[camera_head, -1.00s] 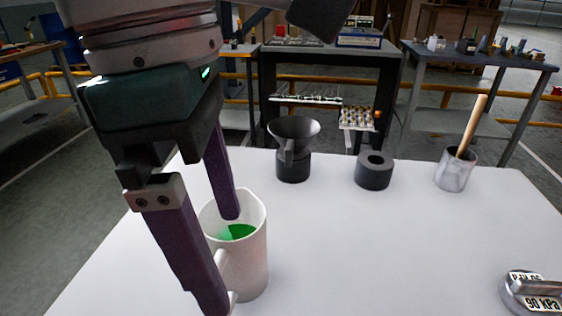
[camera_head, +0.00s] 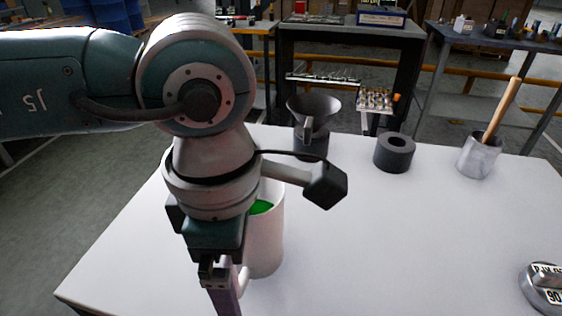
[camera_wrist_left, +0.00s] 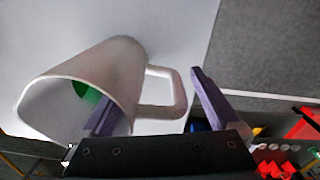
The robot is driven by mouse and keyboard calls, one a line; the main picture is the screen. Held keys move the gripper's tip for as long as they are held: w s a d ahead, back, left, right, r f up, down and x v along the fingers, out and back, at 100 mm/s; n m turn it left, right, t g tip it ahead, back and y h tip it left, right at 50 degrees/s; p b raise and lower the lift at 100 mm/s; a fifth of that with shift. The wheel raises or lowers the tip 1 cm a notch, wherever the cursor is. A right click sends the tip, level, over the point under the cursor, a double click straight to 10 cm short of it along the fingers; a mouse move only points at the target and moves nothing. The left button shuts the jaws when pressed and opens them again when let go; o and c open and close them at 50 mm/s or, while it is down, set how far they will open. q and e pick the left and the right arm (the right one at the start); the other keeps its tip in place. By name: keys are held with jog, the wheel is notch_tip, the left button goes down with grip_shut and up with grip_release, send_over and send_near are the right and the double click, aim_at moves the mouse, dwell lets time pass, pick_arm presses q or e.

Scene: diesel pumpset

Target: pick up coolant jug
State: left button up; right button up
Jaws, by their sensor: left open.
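The coolant jug is a white, handled jug (camera_head: 264,240) with green liquid inside, upright on the white table, partly hidden behind my left arm in the head view. The jug also shows in the left wrist view (camera_wrist_left: 125,70), with its handle (camera_wrist_left: 180,95) between my two purple fingers. My left gripper (camera_wrist_left: 155,86) is open. One finger overlaps the jug near its rim; the other is beyond the handle. I cannot tell whether either finger touches the jug. In the head view the left gripper (camera_head: 222,290) points down at the jug's near left side. My right gripper is not in view.
Behind the jug stand a black funnel (camera_head: 313,110) on a dark base and a dark ring (camera_head: 395,152). A grey cup (camera_head: 479,157) holds a wooden-handled tool. A gauge (camera_head: 545,287) lies at the right front. The table's middle right is clear.

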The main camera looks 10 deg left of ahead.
pick_arm(q)
jog(key=shift+f, duration=0.15)
grip_shut()
dwell(0.7)
